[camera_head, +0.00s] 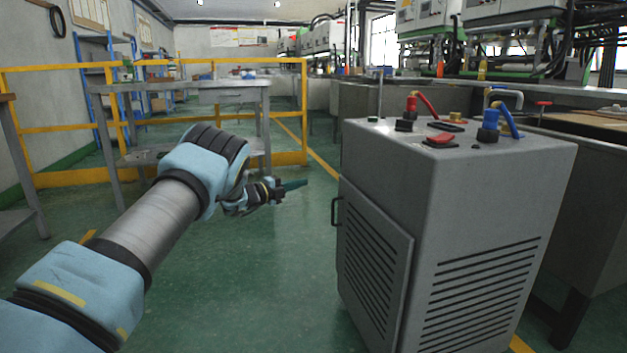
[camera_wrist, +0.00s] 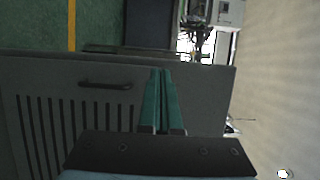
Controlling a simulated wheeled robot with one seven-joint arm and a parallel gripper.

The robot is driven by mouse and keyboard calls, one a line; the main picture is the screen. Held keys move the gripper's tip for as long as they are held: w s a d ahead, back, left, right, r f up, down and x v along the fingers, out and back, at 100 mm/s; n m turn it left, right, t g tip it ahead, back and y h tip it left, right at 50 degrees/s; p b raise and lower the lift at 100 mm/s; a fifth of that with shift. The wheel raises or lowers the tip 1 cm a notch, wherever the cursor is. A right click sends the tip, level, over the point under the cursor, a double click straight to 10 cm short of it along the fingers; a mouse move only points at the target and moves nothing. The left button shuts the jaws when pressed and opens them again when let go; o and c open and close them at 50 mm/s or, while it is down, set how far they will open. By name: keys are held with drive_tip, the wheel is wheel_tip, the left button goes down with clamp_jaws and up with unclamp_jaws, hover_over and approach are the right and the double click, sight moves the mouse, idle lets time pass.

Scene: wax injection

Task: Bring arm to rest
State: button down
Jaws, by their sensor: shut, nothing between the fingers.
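My arm reaches in from the lower left of the head view. My gripper (camera_head: 292,186) is left of the grey cabinet (camera_head: 375,180), in the air above the green floor, and points towards the cabinet. In the wrist view my gripper's green fingers (camera_wrist: 160,75) lie close together, shut with nothing between them. Behind them the wrist view shows the cabinet's side (camera_wrist: 60,68), turned sideways, with its handle and vent slots. I cannot tell the exact gap between fingertips and cabinet, but they appear apart.
The cabinet top carries a red connector (camera_head: 411,104), a blue connector (camera_head: 490,120) and a red switch (camera_head: 441,139). A grey table (camera_head: 180,86) and yellow railing (camera_head: 290,158) stand behind my arm. Open green floor (camera_head: 250,285) lies left of the cabinet.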

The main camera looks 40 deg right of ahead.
drive_tip(key=shift+w+a, duration=0.3)
drive_tip(key=shift+a, duration=0.45)
drive_tip(key=shift+w+a, duration=0.25)
drive_tip(key=shift+a, duration=0.45)
drive_tip(key=w+a+r+n+t+y, duration=0.4)
drive_tip(key=w+a+n, duration=0.35)
drive_tip(key=a, duration=0.45)
drive_tip(key=w+a+r+n+t+y, duration=0.35)
drive_tip(key=w+a+n+t, duration=0.4)
drive_tip(key=a, duration=0.45)
drive_tip(key=s+a+f+n+y, duration=0.1)
drive_tip(key=a+n+y, duration=0.15)
drive_tip(key=a, duration=0.35)
drive_tip(key=s+a+n+y, duration=0.2)
drive_tip(key=a+n, duration=0.2)
drive_tip(key=a, duration=0.1)
drive_tip(key=s+a+f+n+g+y, duration=0.2)
drive_tip(key=s+a+n+g+y, duration=0.3)
drive_tip(key=s+a, duration=0.8)
drive_tip(key=s+a+f+n+g, duration=0.1)
drive_tip(key=s+a+n+g, duration=0.3)
drive_tip(key=s, duration=0.8)
drive_tip(key=s+a+f+n+g, duration=0.15)
drive_tip(key=s+a+n, duration=0.3)
drive_tip(key=s, duration=0.75)
wheel_tip(320, 180, up, 36)
drive_tip(key=p, duration=3.6)
drive_tip(key=shift+s+a+y+p, duration=0.3)
drive_tip(key=shift+s+y+p, duration=0.05)
drive_tip(key=shift+s+y, duration=0.05)
